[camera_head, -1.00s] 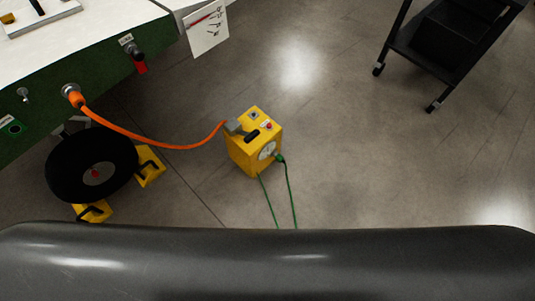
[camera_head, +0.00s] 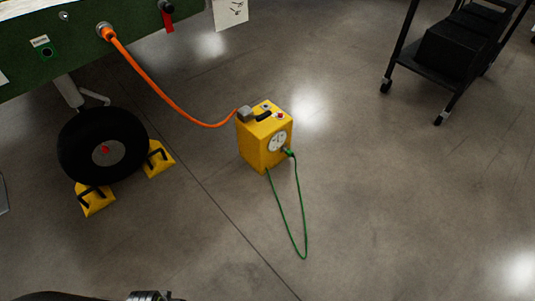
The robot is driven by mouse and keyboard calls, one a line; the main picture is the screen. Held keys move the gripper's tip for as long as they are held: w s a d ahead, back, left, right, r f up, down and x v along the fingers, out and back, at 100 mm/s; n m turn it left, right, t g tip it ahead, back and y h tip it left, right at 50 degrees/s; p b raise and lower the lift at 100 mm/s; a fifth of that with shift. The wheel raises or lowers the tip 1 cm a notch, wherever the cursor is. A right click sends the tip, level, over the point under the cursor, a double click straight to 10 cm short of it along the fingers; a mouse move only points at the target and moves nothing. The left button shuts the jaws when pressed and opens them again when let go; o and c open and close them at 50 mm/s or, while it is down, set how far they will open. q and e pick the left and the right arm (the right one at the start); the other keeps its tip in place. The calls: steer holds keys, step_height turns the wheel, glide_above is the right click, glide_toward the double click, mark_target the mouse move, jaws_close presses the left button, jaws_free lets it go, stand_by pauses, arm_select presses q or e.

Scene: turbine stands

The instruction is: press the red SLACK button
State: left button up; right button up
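A yellow box (camera_head: 254,148) stands upright on the floor near the middle of the view. Its top carries a small red button (camera_head: 280,115), a black handle (camera_head: 263,116) and a grey connector (camera_head: 245,114). Any lettering by the button is too small to read, so I cannot confirm that it says SLACK. A round white dial (camera_head: 278,140) is on the box's front face, with a green cable (camera_head: 304,232) plugged in beside it. Neither gripper shows; only a piece of my own body is at the bottom left edge.
An orange hose (camera_head: 165,98) runs from a green panel (camera_head: 75,50) to the box. A black wheel (camera_head: 72,149) stands between yellow chocks (camera_head: 97,203) at left. A black cart (camera_head: 437,59) is at upper right. The floor in front and to the right is clear.

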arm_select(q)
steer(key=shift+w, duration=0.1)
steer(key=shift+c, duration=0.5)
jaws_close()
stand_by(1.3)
